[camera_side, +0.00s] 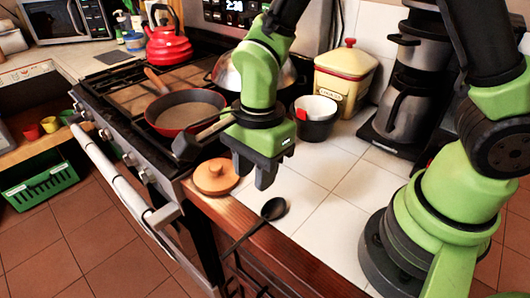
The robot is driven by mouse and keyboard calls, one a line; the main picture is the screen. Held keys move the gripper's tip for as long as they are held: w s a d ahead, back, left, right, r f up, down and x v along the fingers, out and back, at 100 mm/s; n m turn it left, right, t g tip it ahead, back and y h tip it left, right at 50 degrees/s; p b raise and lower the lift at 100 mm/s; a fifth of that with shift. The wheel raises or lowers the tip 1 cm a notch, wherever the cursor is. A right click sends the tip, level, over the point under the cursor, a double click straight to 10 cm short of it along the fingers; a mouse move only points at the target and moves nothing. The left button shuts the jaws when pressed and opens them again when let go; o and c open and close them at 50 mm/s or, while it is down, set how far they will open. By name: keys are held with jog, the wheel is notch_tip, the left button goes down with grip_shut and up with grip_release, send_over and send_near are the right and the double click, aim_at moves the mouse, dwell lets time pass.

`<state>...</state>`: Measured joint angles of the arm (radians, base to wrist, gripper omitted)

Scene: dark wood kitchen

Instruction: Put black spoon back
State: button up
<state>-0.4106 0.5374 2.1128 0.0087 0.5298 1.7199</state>
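The black spoon (273,209) lies on the white tiled counter (327,222) near its wooden front edge. Its bowl is on the tiles and its thin handle runs down-left, past the edge. My gripper (254,174) hangs above the counter, up and slightly left of the spoon's bowl, with its fingers pointing down. The fingers are apart, and nothing shows between them. The spoon is clear of the gripper.
A red pan (186,111) is on the stove. A coffee maker (404,102) stands behind right.

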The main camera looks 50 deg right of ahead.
jog(key=s+d+r+n+t+y, duration=0.1)
jog(key=d+r+n, duration=0.15)
jog(key=r, duration=0.35)
jog(key=s+d+r+n+t, duration=0.1)
jog(key=d+r+n+t, duration=0.15)
jog(key=r, duration=0.25)
jog(key=s+d+r+n+t, duration=0.3)
jog(key=s+d+r+n, duration=0.1)
jog(key=s+r+n, duration=0.3)
jog(key=shift+s+d+r+n, duration=0.15)
jog(key=shift+s+r+n, duration=0.1)
jog(key=shift+s+n, duration=0.65)
